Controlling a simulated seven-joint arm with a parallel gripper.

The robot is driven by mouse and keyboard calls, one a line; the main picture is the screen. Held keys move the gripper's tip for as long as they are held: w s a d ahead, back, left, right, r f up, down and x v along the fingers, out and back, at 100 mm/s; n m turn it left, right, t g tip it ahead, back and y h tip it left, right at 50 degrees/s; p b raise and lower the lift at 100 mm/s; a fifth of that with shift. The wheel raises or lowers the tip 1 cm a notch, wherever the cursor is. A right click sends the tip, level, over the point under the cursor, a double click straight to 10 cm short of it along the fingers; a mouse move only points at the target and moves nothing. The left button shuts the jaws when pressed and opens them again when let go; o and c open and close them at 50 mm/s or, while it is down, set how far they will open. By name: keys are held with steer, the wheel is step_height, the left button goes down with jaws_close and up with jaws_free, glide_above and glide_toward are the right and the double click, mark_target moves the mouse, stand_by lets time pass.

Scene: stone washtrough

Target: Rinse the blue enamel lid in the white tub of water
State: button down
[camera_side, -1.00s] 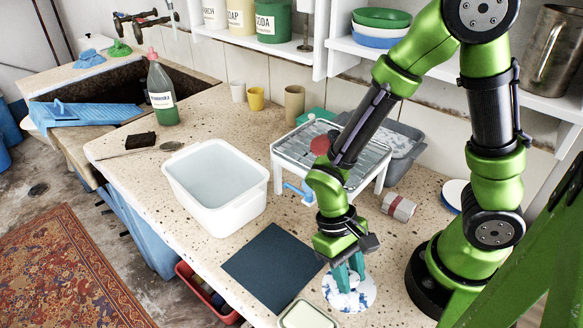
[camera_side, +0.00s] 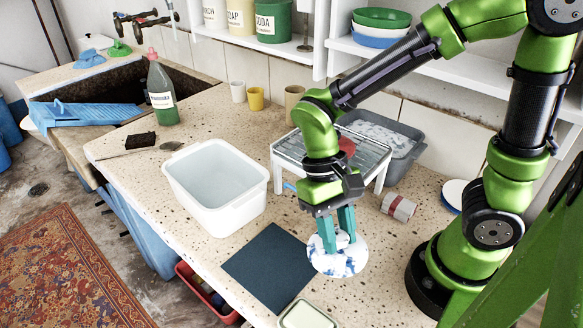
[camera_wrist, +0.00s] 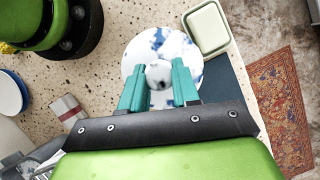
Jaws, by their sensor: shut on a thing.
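My gripper (camera_side: 338,228) points down with its teal fingers shut on the knob of the blue-and-white marbled enamel lid (camera_side: 337,259). The lid appears lifted off the counter, just right of the dark mat. The white tub (camera_side: 217,190) stands to the left of my gripper on the counter. Its inside looks pale; I cannot make out the water level.
A dark blue mat (camera_side: 268,265) lies between the lid and the tub. A white rack (camera_side: 283,157) stands behind, with a grey basin (camera_side: 385,140) beyond it. A wrapped roll (camera_side: 398,207) lies to the right and a pale green-rimmed dish (camera_side: 306,316) at the front edge.

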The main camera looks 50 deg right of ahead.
steer(key=w+r+m+t+y, duration=0.25)
steer(key=w+m, duration=0.55)
steer(key=w, duration=0.9)
steer(key=w+r+m+t+y, duration=0.1)
steer(key=w+r+m+t, duration=0.15)
steer(key=w+m, duration=0.95)
steer(key=w+f+n, duration=0.3)
steer(key=w+f, duration=0.1)
steer(key=f, duration=0.5)
steer(key=shift+w+d+n+t, duration=0.15)
steer(key=shift+d+n+t, duration=0.05)
steer(key=shift+n+t, duration=0.1)
steer(key=shift+f, duration=0.1)
step_height(320, 180, up, 7)
stand_by(0.5)
step_height(320, 180, up, 4)
steer(key=shift+r, duration=0.1)
stand_by(0.3)
